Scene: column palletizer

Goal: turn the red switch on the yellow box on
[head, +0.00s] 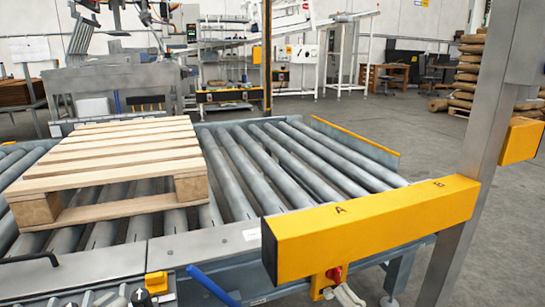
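A small red switch (334,273) sits on a small yellow box (319,284) low in the head view, right of centre. The box is just under a long yellow beam (370,225), which hides its top. The switch looks like a rotary knob; its setting is too small to read. A pale grey part (347,296) shows just below the switch and is cut by the frame edge; I cannot tell what it is.
A wooden pallet (110,160) lies on the roller conveyor (262,165) at left. A steel post (475,160) stands at right. A blue bar (212,285) and small fittings (110,297) show at the bottom. Open floor (425,130) lies at right.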

